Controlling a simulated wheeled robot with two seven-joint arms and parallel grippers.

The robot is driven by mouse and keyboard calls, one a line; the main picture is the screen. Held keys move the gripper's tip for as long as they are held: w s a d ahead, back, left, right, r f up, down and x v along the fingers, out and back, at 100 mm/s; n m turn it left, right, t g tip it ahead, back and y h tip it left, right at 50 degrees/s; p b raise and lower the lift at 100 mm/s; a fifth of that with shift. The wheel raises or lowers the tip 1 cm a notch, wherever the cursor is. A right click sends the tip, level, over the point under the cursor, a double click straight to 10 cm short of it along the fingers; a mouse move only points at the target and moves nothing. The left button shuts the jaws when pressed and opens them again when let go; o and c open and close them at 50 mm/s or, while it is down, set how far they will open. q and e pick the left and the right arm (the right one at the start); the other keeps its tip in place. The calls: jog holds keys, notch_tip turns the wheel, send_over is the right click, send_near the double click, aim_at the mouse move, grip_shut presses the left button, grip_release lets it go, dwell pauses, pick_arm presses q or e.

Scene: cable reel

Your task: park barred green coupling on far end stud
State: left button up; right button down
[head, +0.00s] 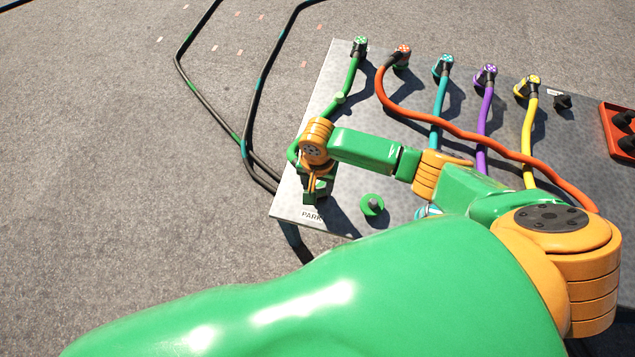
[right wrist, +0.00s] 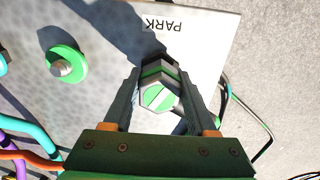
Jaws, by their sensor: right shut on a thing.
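The barred green coupling (right wrist: 158,97), a grey hexagonal body with a green face and a white bar, sits between the fingers of my right gripper (right wrist: 162,75). In the head view my right gripper (head: 318,190) is shut around it over the near left corner of the metal table (head: 285,207), beside the PARK label (head: 312,215). The coupling is mostly hidden there. A grey stud with a green ring (head: 372,205) stands bare to the right; it also shows in the right wrist view (right wrist: 65,65). I cannot tell whether a stud is under the coupling. My left gripper is not in view.
Green (head: 347,80), orange (head: 470,134), teal (head: 440,95), purple (head: 484,120) and yellow (head: 528,130) hoses run from couplings along the table's far edge. A red tray (head: 609,128) with dark pieces is at the right. Black hoses (head: 248,115) lie left of the table.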

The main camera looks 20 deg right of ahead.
jog(key=shift+f, duration=0.3)
jog(key=shift+c, duration=0.6)
grip_release()
notch_tip(320, 180, up, 7)
jog(key=p, duration=0.2)
jog(key=shift+p, duration=0.4)
